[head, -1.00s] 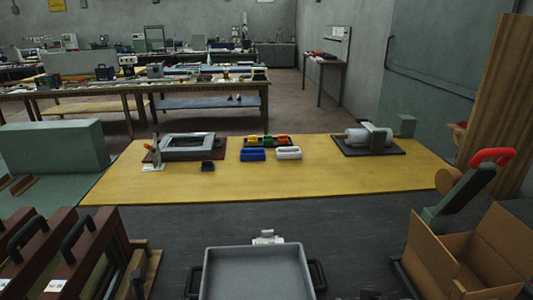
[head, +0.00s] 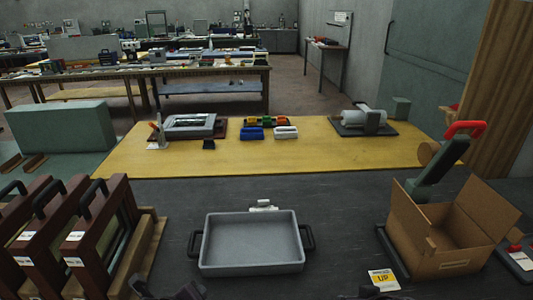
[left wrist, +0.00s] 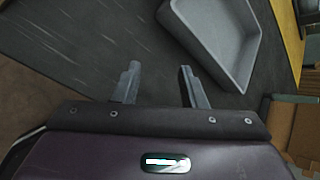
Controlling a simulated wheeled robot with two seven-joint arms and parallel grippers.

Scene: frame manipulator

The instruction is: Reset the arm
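My left gripper (left wrist: 158,84) shows in the left wrist view with its two grey fingers spread apart and nothing between them. It is above the dark work surface, beside the grey tray (left wrist: 218,38). In the head view, only a dark part of my left arm's end shows at the bottom edge, left of centre. At the bottom edge right of centre a small dark part shows, probably of my right arm; its fingers cannot be made out. The grey tray also shows in the head view (head: 252,240), empty, with black handles on both sides.
Wooden frames with black handles (head: 105,225) stand at the left. An open cardboard box (head: 440,240) stands at the right, beside a red-handled tool (head: 462,130). A yellow mat (head: 270,160) behind holds blue and white blocks and fixtures.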

